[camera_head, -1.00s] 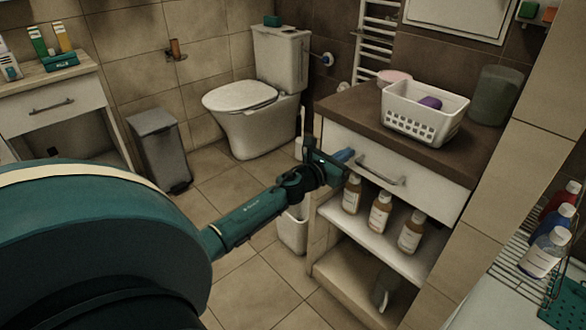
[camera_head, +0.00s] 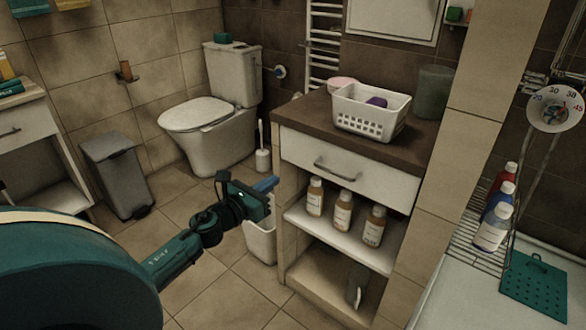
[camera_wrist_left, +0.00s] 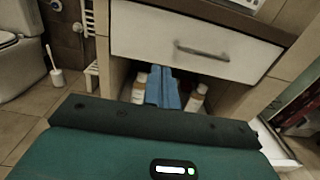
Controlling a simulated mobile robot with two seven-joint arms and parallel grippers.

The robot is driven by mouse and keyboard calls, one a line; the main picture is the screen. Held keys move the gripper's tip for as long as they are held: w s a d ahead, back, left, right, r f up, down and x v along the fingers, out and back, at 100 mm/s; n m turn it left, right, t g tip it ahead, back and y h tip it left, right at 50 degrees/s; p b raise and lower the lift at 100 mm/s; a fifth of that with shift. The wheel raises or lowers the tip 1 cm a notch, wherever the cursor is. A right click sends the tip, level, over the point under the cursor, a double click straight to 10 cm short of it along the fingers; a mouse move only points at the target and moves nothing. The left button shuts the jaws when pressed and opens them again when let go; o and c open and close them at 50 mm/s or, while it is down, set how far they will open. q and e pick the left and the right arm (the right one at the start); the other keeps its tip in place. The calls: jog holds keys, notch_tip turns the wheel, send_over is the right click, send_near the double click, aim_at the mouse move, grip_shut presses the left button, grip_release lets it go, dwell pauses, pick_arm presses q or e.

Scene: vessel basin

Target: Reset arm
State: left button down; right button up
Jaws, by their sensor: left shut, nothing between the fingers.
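My left gripper (camera_head: 266,184) is in front of the left side of the vanity cabinet, with its arm coming in from the left. Its blue fingers are together with nothing between them. They also show in the left wrist view (camera_wrist_left: 163,92), below the closed white drawer (camera_wrist_left: 195,45) and in front of the open shelf with bottles. The fingers look apart from the cabinet. My right gripper is in neither view.
A white basket (camera_head: 370,112) with a purple item stands on the brown countertop (camera_head: 300,114). Several bottles (camera_head: 343,210) stand on the shelf below. A white bin (camera_head: 262,242) is beside the cabinet. A toilet (camera_head: 212,140) and a grey pedal bin (camera_head: 118,175) stand behind. Floor tiles between are clear.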

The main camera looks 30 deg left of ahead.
pick_arm(q)
jog(key=s+d+f+n+g+h, duration=0.1)
jog(key=s+d+f+n+g, duration=0.15)
jog(key=s+d+n, duration=0.8)
jog(key=s+d+f+n+g+h, duration=0.1)
jog(key=s+d+f+n, duration=0.2)
jog(key=s+d+n, duration=1)
notch_tip(320, 180, up, 8)
jog(key=w+d+n+g+p, duration=0.1)
jog(key=n+g+p, duration=0.3)
jog(key=n+p, duration=0.6)
jog(key=d+p, duration=0.1)
jog(key=p, duration=0.8)
jog(key=shift+r, duration=0.2)
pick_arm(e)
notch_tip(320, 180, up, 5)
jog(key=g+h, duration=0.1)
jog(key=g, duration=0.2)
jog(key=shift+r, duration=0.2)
